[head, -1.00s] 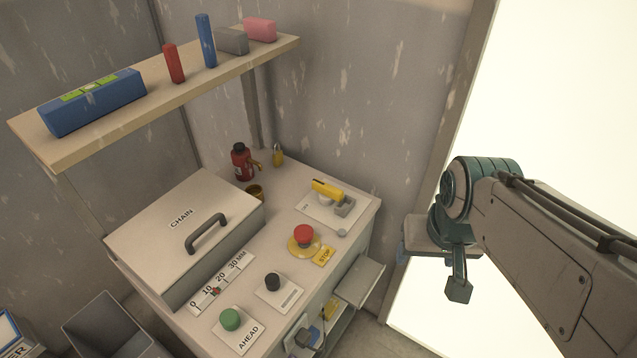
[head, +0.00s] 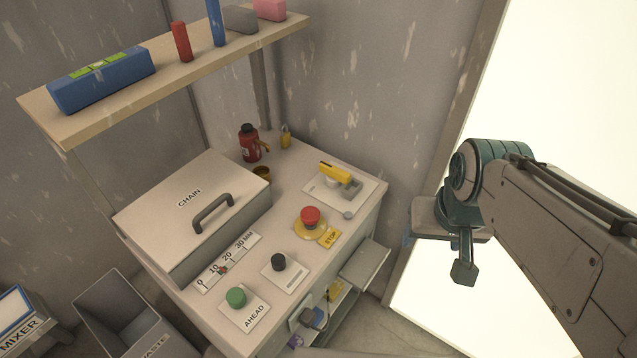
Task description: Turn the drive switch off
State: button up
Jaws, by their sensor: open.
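A yellow-handled switch (head: 335,174) sits on a pale plate at the back right of the grey bench (head: 232,322). Its handle lies across the plate, beside a small grey block. I cannot read a label on it, so I cannot tell for sure that it is the drive switch. My gripper (head: 463,268) hangs to the right of the bench, well apart from the switch and touching nothing. It is open and empty; its fingers are partly hidden by the angle.
The bench also holds a red stop button (head: 310,215), a black knob (head: 278,262), a green AHEAD button (head: 236,297), a CHAIN cover (head: 150,215), a red bottle (head: 249,145) and a brass padlock (head: 286,140). A shelf (head: 180,85) overhangs the back left. A flap (head: 366,264) juts out on the right.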

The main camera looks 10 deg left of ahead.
aim_at(336, 177)
jog(key=z, duration=1)
jog(key=i, duration=0.45)
jog(key=u, duration=2.25)
